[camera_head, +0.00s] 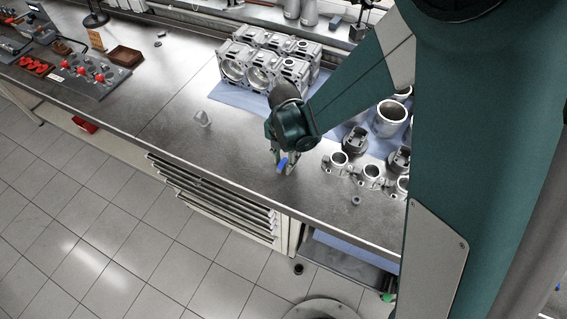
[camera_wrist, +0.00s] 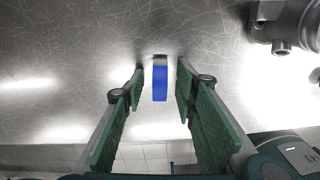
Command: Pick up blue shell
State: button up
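The blue shell (camera_head: 282,163) is a small blue piece on the metal bench near its front edge. In the wrist view the blue shell (camera_wrist: 160,80) stands out between my fingertips, with a grey strip along its far end. My gripper (camera_wrist: 158,85) is open, with one green-padded finger on each side of the shell and a visible gap on both sides. In the head view my gripper (camera_head: 284,166) reaches down at the shell, and its fingers partly hide it.
Grey metal engine parts (camera_head: 340,160) stand just right of my gripper. A large engine block (camera_head: 262,68) sits on a blue mat behind. The bench's front edge is close.

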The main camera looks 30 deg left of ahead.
aim_at(284, 160)
jog(key=shift+c, duration=0.4)
grip_shut()
jog(key=shift+r, duration=0.15)
jog(key=shift+r, duration=4.85)
